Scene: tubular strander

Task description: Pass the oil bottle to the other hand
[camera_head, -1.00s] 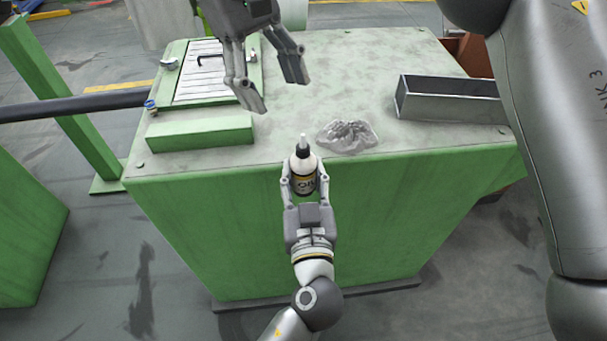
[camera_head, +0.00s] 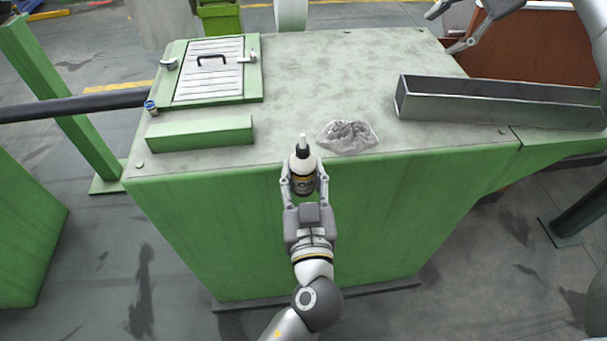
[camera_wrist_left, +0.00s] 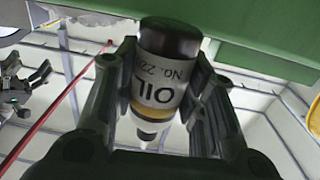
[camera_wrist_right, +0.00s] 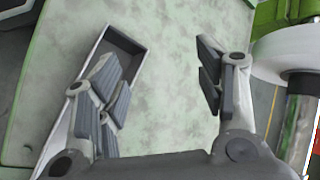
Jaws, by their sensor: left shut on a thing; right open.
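The oil bottle (camera_head: 303,174) is white with a dark collar, a pale nozzle and an OIL label. It stands upright in my left gripper (camera_head: 304,184), just in front of the green cabinet's front edge. In the left wrist view the bottle (camera_wrist_left: 163,85) sits between the two fingers of my left gripper (camera_wrist_left: 160,100), which are shut on it. My right gripper (camera_head: 450,30) is at the top right of the head view, far from the bottle. In the right wrist view my right gripper (camera_wrist_right: 157,85) is open and empty, with its fingers wide apart.
A green cabinet top (camera_head: 320,80) carries a crumpled grey rag (camera_head: 347,136), a long metal tray (camera_head: 490,104), a raised green block (camera_head: 200,133) and a hatch with a handle (camera_head: 210,70). The middle of the top is clear.

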